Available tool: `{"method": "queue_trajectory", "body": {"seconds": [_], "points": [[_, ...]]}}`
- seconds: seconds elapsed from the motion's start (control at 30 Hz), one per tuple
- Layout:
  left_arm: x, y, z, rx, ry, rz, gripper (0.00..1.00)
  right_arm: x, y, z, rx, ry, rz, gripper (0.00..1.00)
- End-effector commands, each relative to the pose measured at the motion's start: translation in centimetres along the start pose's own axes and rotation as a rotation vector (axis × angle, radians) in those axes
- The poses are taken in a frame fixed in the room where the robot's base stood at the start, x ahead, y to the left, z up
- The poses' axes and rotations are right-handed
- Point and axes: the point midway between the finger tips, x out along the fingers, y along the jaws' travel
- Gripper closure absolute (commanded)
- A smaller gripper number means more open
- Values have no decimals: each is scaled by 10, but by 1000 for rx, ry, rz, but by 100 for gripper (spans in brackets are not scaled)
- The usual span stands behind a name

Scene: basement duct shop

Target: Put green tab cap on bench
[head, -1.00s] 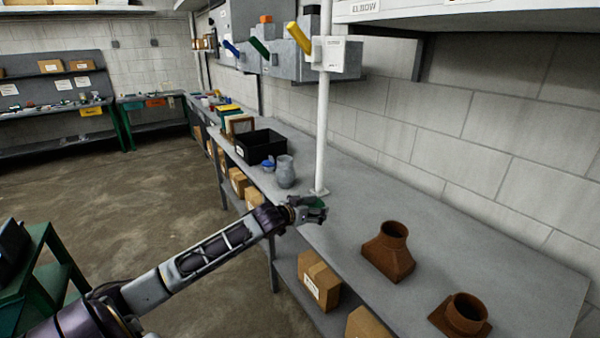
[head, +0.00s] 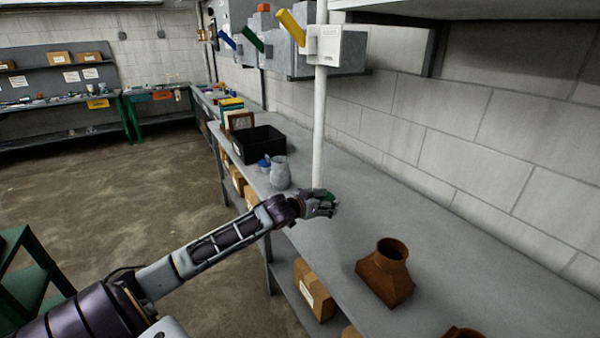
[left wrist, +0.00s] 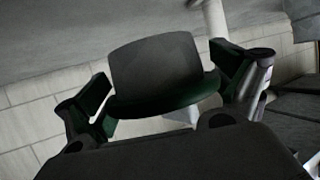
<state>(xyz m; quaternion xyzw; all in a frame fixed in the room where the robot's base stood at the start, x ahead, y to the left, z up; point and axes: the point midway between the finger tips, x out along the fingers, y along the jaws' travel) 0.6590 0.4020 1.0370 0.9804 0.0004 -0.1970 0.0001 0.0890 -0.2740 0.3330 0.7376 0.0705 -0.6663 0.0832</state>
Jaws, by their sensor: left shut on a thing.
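My left gripper (head: 328,202) is over the near part of the grey bench (head: 345,268), beside the white pole. It is shut on the green tab cap, of which a small green bit (head: 329,197) shows at the fingertips in the head view. In the left wrist view the cap (left wrist: 160,72) looks dark, with a flat upright tab and a rounded green rim, between the two fingers (left wrist: 163,88). I cannot tell whether the cap touches the bench top. My right gripper is not in view.
A grey jar (head: 280,173), a small blue item (head: 264,164) and a black bin (head: 259,146) stand beyond the gripper. The white pole (head: 319,130) rises close by. A rusty duct fitting (head: 387,274) stands nearer on the right. Bench top between gripper and fitting is clear.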

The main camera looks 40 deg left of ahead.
Motion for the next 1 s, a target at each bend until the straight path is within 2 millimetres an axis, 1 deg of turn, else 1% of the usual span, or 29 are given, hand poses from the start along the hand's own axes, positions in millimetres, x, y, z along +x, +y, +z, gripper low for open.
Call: {"method": "queue_trajectory", "body": {"seconds": [0.17, 0.4, 0.57, 0.67, 0.77, 0.9, 1.0], "points": [[0, 0, 0, 0, 1, 0, 32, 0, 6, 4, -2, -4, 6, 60], [0, 0, 0, 0, 1, 0, 32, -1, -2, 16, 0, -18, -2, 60], [2, 0, 4, -1, 0, 0, 32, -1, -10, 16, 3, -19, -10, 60], [5, 0, 13, -1, -2, 0, 32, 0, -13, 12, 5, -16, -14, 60], [10, 0, 26, -1, -3, 0, 32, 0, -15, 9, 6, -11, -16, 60], [18, 0, 43, -2, -2, 0, 32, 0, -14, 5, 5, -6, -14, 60], [22, 0, 52, -1, 0, 0, 32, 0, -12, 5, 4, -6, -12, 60]]}}
